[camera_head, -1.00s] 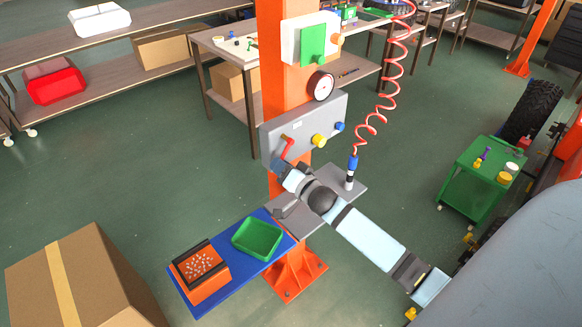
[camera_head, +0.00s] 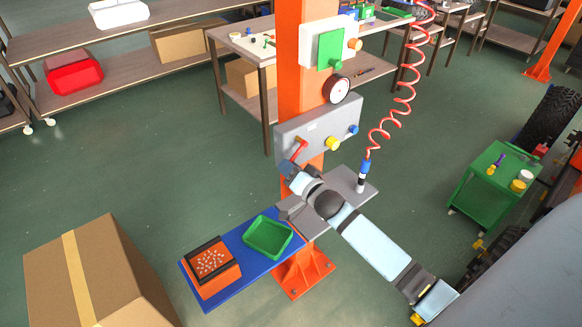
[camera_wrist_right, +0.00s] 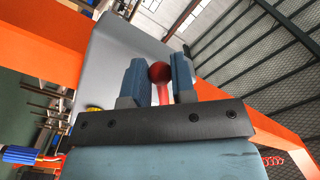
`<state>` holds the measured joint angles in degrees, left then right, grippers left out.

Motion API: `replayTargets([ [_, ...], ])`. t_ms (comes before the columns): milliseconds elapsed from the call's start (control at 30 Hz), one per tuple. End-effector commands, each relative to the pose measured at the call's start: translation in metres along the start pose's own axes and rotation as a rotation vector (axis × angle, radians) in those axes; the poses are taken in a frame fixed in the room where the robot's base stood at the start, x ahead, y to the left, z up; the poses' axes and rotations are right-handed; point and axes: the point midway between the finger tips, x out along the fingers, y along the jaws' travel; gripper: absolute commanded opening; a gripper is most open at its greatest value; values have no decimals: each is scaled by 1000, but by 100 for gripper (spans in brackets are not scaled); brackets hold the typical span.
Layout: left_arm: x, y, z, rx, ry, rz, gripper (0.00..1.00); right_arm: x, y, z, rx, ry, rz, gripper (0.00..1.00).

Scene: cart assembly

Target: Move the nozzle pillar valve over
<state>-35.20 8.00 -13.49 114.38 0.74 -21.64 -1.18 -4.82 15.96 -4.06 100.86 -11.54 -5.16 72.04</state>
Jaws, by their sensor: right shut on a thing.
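The nozzle pillar valve is a red lever (camera_head: 299,150) on the front of a grey box (camera_head: 345,122) fixed to the orange pillar. My right gripper (camera_head: 286,167) is at the lower end of this lever. In the right wrist view, the lever's round red knob (camera_wrist_right: 160,72) lies between the two blue-grey fingers of the right gripper (camera_wrist_right: 158,84), which is shut on the lever. The fingers partly hide the lever in the head view. My left gripper is not in view.
Below the box, a grey shelf (camera_head: 357,188) holds an upright nozzle (camera_head: 363,175) on a coiled red hose (camera_head: 403,100). A blue shelf (camera_head: 227,277) carries a green tray (camera_head: 268,237) and an orange bin (camera_head: 211,270). A cardboard box (camera_head: 130,270) stands at lower left.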

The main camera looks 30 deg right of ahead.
Motion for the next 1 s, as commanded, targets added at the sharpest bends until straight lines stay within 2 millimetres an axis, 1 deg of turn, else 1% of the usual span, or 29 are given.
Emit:
replayTargets([
  [267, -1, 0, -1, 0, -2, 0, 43, 0, -3, -2, -1, 2, -1, 11],
  [500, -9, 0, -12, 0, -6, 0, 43, 0, -19, -7, 0, 2, -2, 11],
  [600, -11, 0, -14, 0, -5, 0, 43, 0, -23, -8, -2, 2, -2, 12],
  [1000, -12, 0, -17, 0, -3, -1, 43, 1, -25, -9, -2, 4, -4, 13],
])
